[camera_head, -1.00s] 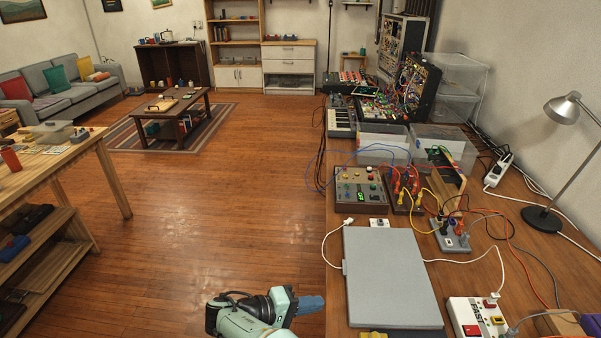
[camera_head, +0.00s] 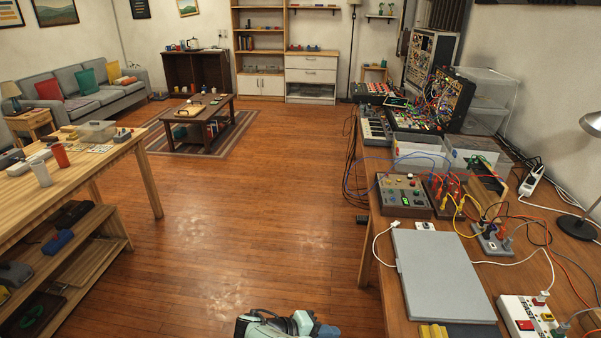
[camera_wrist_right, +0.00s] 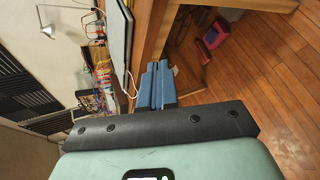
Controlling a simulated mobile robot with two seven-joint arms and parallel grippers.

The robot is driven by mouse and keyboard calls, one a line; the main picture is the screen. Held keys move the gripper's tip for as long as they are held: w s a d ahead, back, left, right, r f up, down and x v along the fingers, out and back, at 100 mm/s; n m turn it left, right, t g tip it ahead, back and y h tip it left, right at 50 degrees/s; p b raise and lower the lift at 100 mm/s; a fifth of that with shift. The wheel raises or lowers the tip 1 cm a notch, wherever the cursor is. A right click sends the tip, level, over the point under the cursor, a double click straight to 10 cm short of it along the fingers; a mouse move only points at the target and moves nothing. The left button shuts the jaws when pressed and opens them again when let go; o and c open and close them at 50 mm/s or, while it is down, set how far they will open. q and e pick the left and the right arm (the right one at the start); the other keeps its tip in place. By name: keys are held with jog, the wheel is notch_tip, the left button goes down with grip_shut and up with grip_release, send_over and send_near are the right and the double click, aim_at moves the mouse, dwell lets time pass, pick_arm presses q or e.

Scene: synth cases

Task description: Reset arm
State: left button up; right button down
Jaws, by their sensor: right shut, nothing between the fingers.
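My right gripper (camera_head: 327,331) is at the bottom edge of the head view, left of the workbench and over the wooden floor. Its blue fingers point to the right. In the right wrist view the two blue fingers (camera_wrist_right: 156,84) lie together, shut, with nothing between them. The bench edge and the grey flat panel show beyond them. My left gripper is not in view.
The workbench (camera_head: 374,290) on the right carries a grey flat panel (camera_head: 440,275), a control box (camera_head: 404,195), cables and a power strip (camera_head: 527,318). A wooden table (camera_head: 95,168) stands on the left. The floor (camera_head: 240,240) between them is clear.

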jog(key=s+d+f+n+g+y+p, duration=0.1)
jog(key=s+d+f+g+y, duration=0.15)
jog(key=f, duration=0.25)
jog(key=s+d+f+g+y+p, duration=0.1)
jog(key=s+d+f, duration=0.15)
jog(key=f, duration=0.35)
jog(key=s+d+f+m+g+y+p, duration=0.1)
jog(key=s+f+m+g+y+p, duration=0.2)
jog(key=s+f+y, duration=0.65)
pick_arm(q)
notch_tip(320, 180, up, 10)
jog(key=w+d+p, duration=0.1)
jog(key=p, duration=0.3)
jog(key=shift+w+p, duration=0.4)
pick_arm(e)
jog(key=s+r+m+t+y, duration=0.1)
jog(key=s+m, duration=0.7)
jog(key=s, duration=0.8)
jog(key=shift+d+r+t+y, duration=0.25)
jog(key=shift+d+t+y, duration=0.2)
jog(key=shift+y, duration=0.35)
